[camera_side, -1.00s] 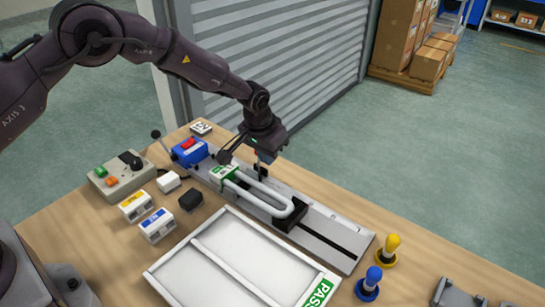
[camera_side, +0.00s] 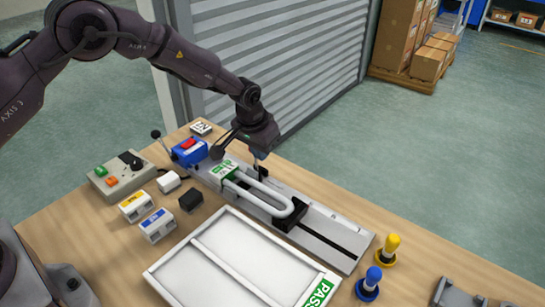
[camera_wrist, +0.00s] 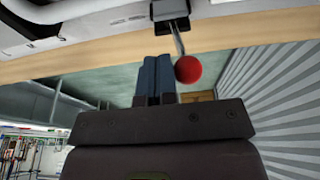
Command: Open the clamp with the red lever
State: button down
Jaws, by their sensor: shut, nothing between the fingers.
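The clamp's lever ends in a red ball (camera_wrist: 188,69) on a thin metal rod in the wrist view. The rod runs up to a dark clamp body (camera_wrist: 171,9) at the rail's edge. My gripper (camera_wrist: 155,62) has its two blue fingers together and empty, just left of the red ball in the picture. Whether a finger touches the ball or rod I cannot tell. In the side view my gripper (camera_side: 258,156) is low over the far edge of the metal rail, just above a small black part (camera_side: 262,172). The red ball is hidden there.
A white U-shaped tube (camera_side: 270,200) with a green label lies at the rail (camera_side: 330,232). A blue unit (camera_side: 188,152) with a red top stands at its left end. A white tray (camera_side: 205,283) lies in front. Yellow (camera_side: 390,248) and blue (camera_side: 370,282) knobbed pieces stand right.

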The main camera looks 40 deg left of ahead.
jog(key=shift+a+f, duration=0.1)
jog(key=shift+a, duration=0.25)
jog(key=shift+d, duration=0.55)
jog(key=w+v, duration=0.2)
jog(key=v, duration=0.6)
dwell(0.4)
jog(key=s+a+r+t, duration=0.1)
jog(key=s+a+r, duration=0.1)
jog(key=s+r, duration=0.4)
jog(key=s+a+r+t, duration=0.1)
jog(key=s+r, duration=0.6)
jog(key=s, duration=1)
jog(key=s+a+r, duration=0.4)
jog(key=s+r, duration=0.2)
jog(key=s, duration=0.6)
jog(key=shift+s+r+t, duration=0.2)
jog(key=shift+r+t, duration=0.1)
jog(key=shift+t, duration=0.1)
